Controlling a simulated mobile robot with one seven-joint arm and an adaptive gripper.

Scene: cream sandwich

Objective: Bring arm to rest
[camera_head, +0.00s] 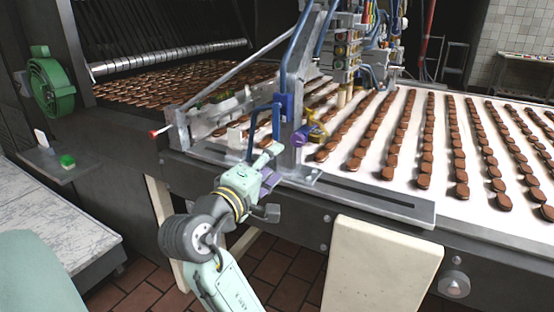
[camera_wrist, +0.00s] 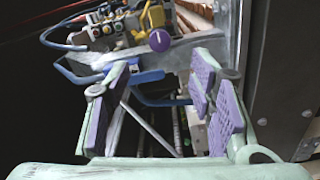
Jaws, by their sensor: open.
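My gripper (camera_head: 268,168) is at the front side of the conveyor machine, close to its metal bracket and blue handle (camera_head: 262,128). In the wrist view my gripper (camera_wrist: 160,82) has its two purple-padded fingers spread wide, with nothing held between them. The purple knob (camera_wrist: 159,40) and a blue bar (camera_wrist: 150,99) show beyond the fingers. I cannot tell whether a finger touches the bracket. My arm reaches up from the bottom of the head view.
The white conveyor belt (camera_head: 388,107) carries rows of brown round biscuits. A machine head with hoses (camera_head: 360,45) stands over it. A cream panel (camera_head: 380,265) is below right. A green wheel (camera_head: 50,85) and a green button (camera_head: 67,161) are at left. Tiled floor shows below.

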